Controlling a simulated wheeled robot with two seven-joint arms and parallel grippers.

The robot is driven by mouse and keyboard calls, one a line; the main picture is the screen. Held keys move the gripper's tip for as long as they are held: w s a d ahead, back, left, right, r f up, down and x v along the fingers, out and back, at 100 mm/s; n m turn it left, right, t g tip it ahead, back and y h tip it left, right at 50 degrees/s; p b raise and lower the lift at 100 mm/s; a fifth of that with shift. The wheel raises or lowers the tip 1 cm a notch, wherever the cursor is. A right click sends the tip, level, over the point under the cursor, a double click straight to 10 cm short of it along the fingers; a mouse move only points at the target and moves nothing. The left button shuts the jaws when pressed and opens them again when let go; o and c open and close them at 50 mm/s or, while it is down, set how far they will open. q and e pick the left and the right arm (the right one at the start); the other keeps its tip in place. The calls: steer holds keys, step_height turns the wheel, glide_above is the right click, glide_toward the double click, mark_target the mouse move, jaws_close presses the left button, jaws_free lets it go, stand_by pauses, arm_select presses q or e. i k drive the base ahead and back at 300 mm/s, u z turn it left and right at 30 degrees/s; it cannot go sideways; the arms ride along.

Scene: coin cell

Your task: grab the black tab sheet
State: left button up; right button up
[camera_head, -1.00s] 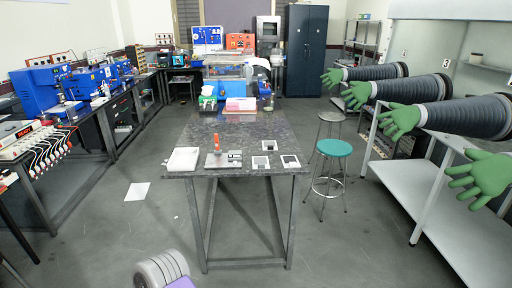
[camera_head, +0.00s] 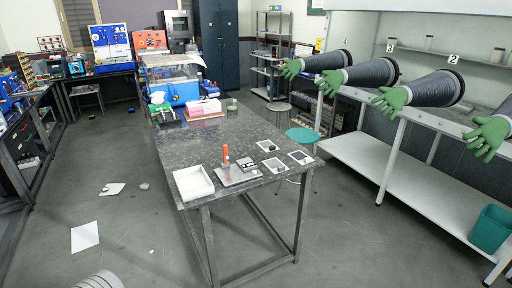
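Three small white square sheets or holders lie near the right end of the table's front part, each with a dark piece on it: a back one (camera_head: 263,146), a front one (camera_head: 270,169) and a right one (camera_head: 306,161). I cannot tell which dark piece is the black tab sheet. Beside them is a grey metal plate (camera_head: 230,179) with an upright orange handle (camera_head: 225,154) and a small dark-and-white piece (camera_head: 247,163). Neither of my grippers is in view.
The dark stone-topped table (camera_head: 205,143) has a white tray (camera_head: 193,182) at its front left corner. Its middle is clear. Boxes crowd its far end. A teal stool (camera_head: 302,135) stands right of it. Green glovebox gloves (camera_head: 393,99) jut out at right. Paper (camera_head: 85,237) lies on the floor.

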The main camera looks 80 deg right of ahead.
mark_target(268, 146)
steer(key=z, duration=0.75)
steer(key=i, duration=1.45)
steer(key=z, duration=1.3)
